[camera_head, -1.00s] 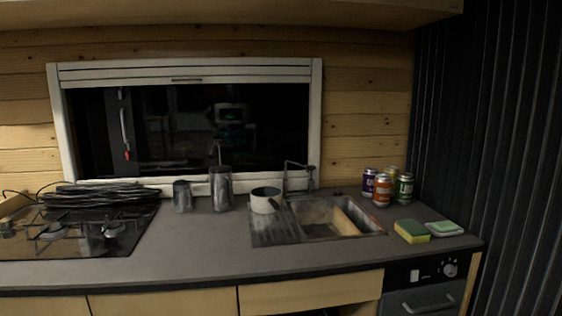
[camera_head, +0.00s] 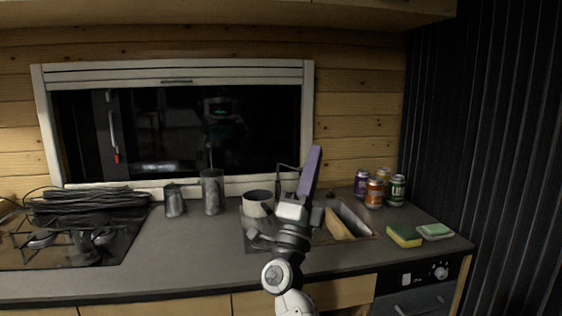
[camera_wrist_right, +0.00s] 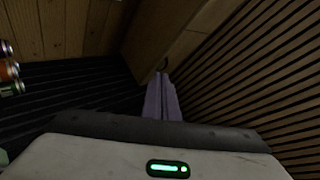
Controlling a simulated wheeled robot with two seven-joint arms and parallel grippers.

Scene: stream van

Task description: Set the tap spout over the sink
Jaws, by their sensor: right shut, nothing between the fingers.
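The tap (camera_head: 285,167) stands at the back edge of the sink. Its thin spout points left, toward the pan on the drainboard, and its base is hidden behind my right gripper. The sink (camera_head: 352,222) is set in the counter, its basin to the right of the drainboard and partly covered by my arm. My right gripper (camera_head: 314,158) is raised over the sink just right of the tap, with its purple fingers pointing up. In the right wrist view its fingers (camera_wrist_right: 162,98) are together with nothing between them. My left gripper is not in view.
A white pan (camera_head: 258,204) sits on the drainboard left of my arm. Two metal canisters (camera_head: 212,192) stand farther left, beside the hob with coiled cable (camera_head: 90,198). Several cans (camera_head: 375,192) and two sponges (camera_head: 404,236) are at the right. The front counter between hob and sink is clear.

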